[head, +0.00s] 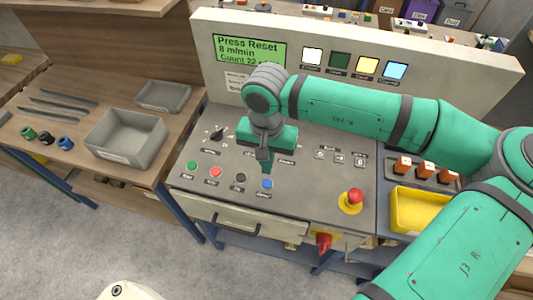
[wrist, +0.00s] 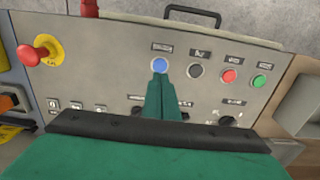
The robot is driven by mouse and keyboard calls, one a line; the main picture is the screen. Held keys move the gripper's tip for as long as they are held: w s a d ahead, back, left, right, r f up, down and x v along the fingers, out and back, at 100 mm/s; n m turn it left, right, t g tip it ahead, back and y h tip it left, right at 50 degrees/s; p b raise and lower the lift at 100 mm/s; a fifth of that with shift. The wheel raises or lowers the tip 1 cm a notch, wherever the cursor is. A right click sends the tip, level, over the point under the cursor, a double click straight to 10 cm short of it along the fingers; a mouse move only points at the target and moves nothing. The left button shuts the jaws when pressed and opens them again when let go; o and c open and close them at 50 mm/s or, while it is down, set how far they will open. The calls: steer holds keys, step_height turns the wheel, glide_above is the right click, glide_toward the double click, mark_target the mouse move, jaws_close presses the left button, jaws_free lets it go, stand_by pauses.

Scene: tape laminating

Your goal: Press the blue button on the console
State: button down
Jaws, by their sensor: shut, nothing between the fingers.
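The console (head: 318,185) has a sloped grey panel with a row of green, red, black and blue buttons. The blue button (head: 266,184) is the rightmost of that row in the head view. My gripper (head: 266,170) is shut and empty, pointing down at the panel just behind the blue button. In the wrist view the blue button (wrist: 160,65) shows right at the tip of my shut fingers (wrist: 161,76), its face mostly visible. I cannot tell whether the fingertips touch it.
A red emergency stop (head: 354,197) on a yellow base stands to the right of the buttons. A display (head: 250,51) reads "Press Reset". A yellow bin (head: 420,210) is at the right and a grey bin (head: 127,138) at the left.

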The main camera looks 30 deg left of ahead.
mark_target(266, 182)
step_height(266, 182, down, 6)
steer(key=shift+a+r, duration=0.1)
steer(key=shift+d+f, duration=0.2)
steer(key=shift+f, duration=0.1)
steer(key=shift+s+f, duration=0.2)
steer(key=shift+f, duration=0.8)
steer(key=shift+a, duration=0.1)
steer(key=shift+w+a+r, duration=0.1)
steer(key=shift+w+r, duration=0.05)
steer(key=shift+r, duration=0.45)
step_height(266, 182, up, 14)
